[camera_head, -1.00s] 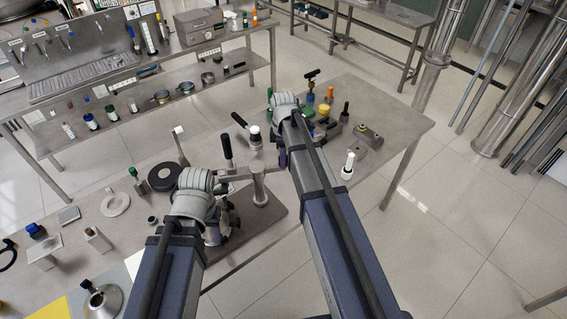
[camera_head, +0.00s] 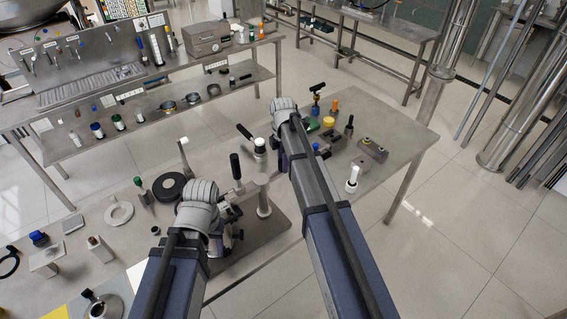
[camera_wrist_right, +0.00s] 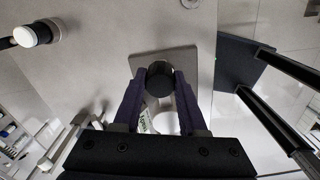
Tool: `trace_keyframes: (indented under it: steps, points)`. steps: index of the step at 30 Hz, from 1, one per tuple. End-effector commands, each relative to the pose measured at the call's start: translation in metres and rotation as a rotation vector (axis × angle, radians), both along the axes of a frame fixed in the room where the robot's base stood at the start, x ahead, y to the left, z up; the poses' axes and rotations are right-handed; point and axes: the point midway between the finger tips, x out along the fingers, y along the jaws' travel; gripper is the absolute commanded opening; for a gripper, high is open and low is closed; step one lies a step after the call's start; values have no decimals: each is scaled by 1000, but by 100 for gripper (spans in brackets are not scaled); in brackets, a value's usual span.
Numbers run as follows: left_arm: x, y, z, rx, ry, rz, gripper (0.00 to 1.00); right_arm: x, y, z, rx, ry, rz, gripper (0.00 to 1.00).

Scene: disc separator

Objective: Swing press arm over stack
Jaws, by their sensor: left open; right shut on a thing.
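The press stands on a grey base plate (camera_head: 272,228) with an upright silver post (camera_head: 263,195). An upright black handle (camera_head: 236,168) stands left of the post. The press arm is mostly hidden behind my left wrist, so its angle is unclear. My left gripper (camera_head: 227,236) is open beside the press, its fingertips largely hidden. In the right wrist view, my right gripper (camera_wrist_right: 160,88) is shut on a dark round-topped thing (camera_wrist_right: 159,72). The head view hides that hold behind my right arm. A black ring (camera_head: 171,187) lies left of the handle.
A white-topped bottle (camera_head: 352,180) and several small items stand right of my right arm. The floor at the right is open.

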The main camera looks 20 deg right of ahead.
Motion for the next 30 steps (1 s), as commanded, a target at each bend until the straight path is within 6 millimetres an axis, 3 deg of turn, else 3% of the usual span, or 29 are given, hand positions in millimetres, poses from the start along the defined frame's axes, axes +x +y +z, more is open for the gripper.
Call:
trace_keyframes:
  steps: [9,10,18,30]
  points:
    - [0,0,0,0,0,0,50,2,1,0,0,-3,6,0]
    - [0,0,0,0,0,0,50,2,1,0,0,-4,6,42]
    - [0,0,0,0,0,0,50,2,0,0,0,-2,4,71]
    - [0,0,6,0,0,0,50,1,0,6,0,-1,3,71]
